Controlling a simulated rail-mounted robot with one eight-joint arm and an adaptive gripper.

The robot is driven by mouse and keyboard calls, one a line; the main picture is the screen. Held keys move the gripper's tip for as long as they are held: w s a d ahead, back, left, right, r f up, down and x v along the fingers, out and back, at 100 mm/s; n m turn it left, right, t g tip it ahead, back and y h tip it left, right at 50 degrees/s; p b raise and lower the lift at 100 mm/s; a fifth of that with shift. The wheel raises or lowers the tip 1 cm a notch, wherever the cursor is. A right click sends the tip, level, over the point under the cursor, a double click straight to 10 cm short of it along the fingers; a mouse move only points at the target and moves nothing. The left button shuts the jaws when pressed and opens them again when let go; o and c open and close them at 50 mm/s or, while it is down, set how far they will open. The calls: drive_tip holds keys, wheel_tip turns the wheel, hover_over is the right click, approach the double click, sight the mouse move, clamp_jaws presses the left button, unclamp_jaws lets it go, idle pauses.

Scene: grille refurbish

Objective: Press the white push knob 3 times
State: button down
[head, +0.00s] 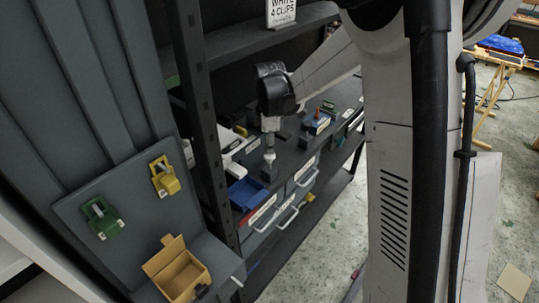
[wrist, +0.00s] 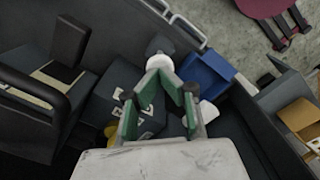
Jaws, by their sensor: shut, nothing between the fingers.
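My gripper (wrist: 160,63) is shut and empty, with its two green-padded fingers meeting at the tips in the wrist view. A white rounded knob (wrist: 159,46) shows just beyond the fingertips, partly covered by them. It looks like the white push knob, but I cannot tell whether the fingers touch it or whether it is pressed. In the head view my gripper (head: 268,158) points down over the dark shelf, just above or in front of a small dark block (head: 268,174).
A blue bin (wrist: 207,72) sits close right of the knob; it also shows in the head view (head: 248,194). A dark rack post (head: 207,125) stands left of my arm. A panel with green (head: 102,218) and yellow (head: 165,178) clips and an open cardboard box (head: 178,276) are nearer.

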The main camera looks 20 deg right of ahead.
sight(269, 163)
drive_tip(key=shift+f, duration=0.1)
drive_tip(key=shift+f+b, duration=0.4)
drive_tip(key=shift+b, duration=0.1)
drive_tip(key=shift+f, duration=0.15)
drive_tip(key=shift+f+b, duration=0.3)
drive_tip(key=shift+b, duration=0.2)
drive_tip(key=shift+f+b, duration=0.5)
idle(0.4)
